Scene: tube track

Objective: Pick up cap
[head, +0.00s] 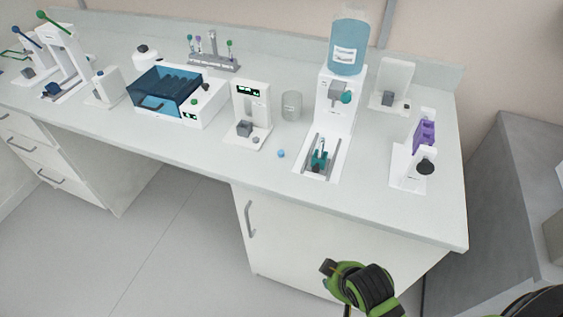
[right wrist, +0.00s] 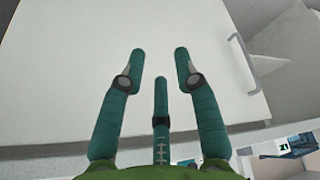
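A small blue cap (head: 281,153) lies on the white bench top (head: 225,165), near the front edge. It is left of the dispenser's base and just in front of a small white device. In the head view a green and black part of my arm (head: 362,289) shows low in front of the cabinet, below the bench top and away from the cap. The cap does not show in the right wrist view. My left gripper is not in view.
A dispenser (head: 335,108) with a blue bottle stands right of the cap, a teal item on its base. A white device (head: 250,110) and a clear beaker (head: 292,106) stand behind the cap. A purple rack (head: 425,133) is further right. The bench front around the cap is clear.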

